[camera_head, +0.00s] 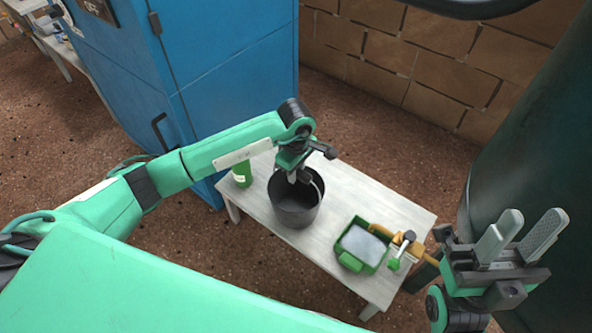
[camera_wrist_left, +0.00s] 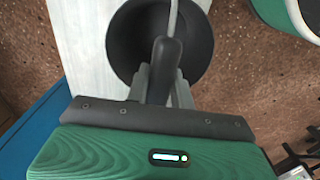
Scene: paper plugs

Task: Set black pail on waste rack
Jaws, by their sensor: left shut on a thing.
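The black pail (camera_head: 294,214) stands upright on or just above a whitish low table, near its middle; I cannot tell whether its base touches. Its open mouth faces up and it looks empty. My left gripper (camera_head: 299,178) is over the pail's mouth. In the left wrist view the left gripper (camera_wrist_left: 165,88) is shut on the pail's handle, with the dark grip between its fingers and the pail (camera_wrist_left: 125,42) beyond. My right gripper (camera_head: 520,236) is open and empty at the right, apart from the table. I cannot make out a waste rack for certain.
The whitish table (camera_head: 345,190) also bears a green cup-like container (camera_head: 242,173) and a green tray (camera_head: 345,250) with tools beside it. A blue cabinet (camera_head: 235,60) stands behind left. A large dark green rounded body (camera_head: 535,130) is at the right. Speckled floor lies around.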

